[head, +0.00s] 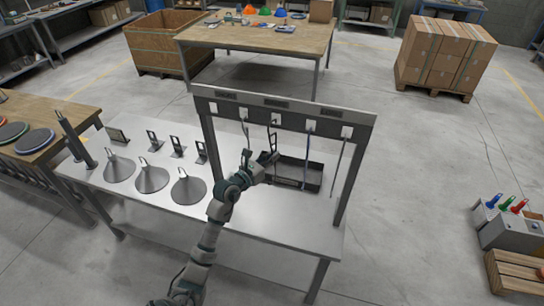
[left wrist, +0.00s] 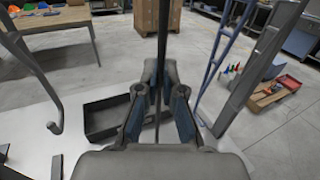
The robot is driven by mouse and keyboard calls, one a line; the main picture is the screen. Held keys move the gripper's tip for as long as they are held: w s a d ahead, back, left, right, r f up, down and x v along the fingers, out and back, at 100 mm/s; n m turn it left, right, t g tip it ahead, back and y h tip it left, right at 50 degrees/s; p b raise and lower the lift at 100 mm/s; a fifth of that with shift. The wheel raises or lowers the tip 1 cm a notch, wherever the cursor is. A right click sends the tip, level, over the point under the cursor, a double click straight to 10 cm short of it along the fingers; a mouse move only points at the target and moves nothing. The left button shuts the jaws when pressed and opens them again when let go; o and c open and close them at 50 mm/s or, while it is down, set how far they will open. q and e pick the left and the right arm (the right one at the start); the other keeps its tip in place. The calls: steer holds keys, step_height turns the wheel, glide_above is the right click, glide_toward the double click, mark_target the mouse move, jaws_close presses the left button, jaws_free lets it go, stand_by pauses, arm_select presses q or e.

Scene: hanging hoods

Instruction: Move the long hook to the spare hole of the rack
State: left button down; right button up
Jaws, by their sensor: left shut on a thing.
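The grey rack (head: 290,108) stands on a metal table and has a row of square holes in its top bar. The leftmost hole (head: 213,107) looks empty. Several long pieces hang below the others: a grey hook (head: 245,130), a dark hook (head: 273,138), a blue piece (head: 307,152) and a grey rod (head: 341,160). My left gripper (head: 268,159) is at the dark hook's lower part. In the left wrist view its jaws (left wrist: 160,105) are closed around the dark hook's upright shaft (left wrist: 162,45). I cannot tell whether its top is still in the rack. My right gripper is out of view.
A dark shallow tray (head: 290,173) lies on the table under the rack. Round hoods (head: 151,180) and small stands (head: 177,146) occupy the table's left part. The blue piece (left wrist: 216,65) and grey hook (left wrist: 54,126) flank my left jaws closely. The table front is clear.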

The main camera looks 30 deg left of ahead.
arm_select(q)
steer(key=shift+a, duration=0.15)
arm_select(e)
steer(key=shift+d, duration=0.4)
arm_select(q)
steer(key=shift+a+f, duration=0.15)
steer(key=shift+a, duration=0.5)
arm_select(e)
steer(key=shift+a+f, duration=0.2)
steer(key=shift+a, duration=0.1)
arm_select(q)
steer(key=shift+d, duration=0.1)
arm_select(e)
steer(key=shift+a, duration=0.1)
arm_select(q)
steer(key=shift+d, duration=0.15)
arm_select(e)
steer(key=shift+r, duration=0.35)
arm_select(q)
steer(key=shift+w, duration=0.15)
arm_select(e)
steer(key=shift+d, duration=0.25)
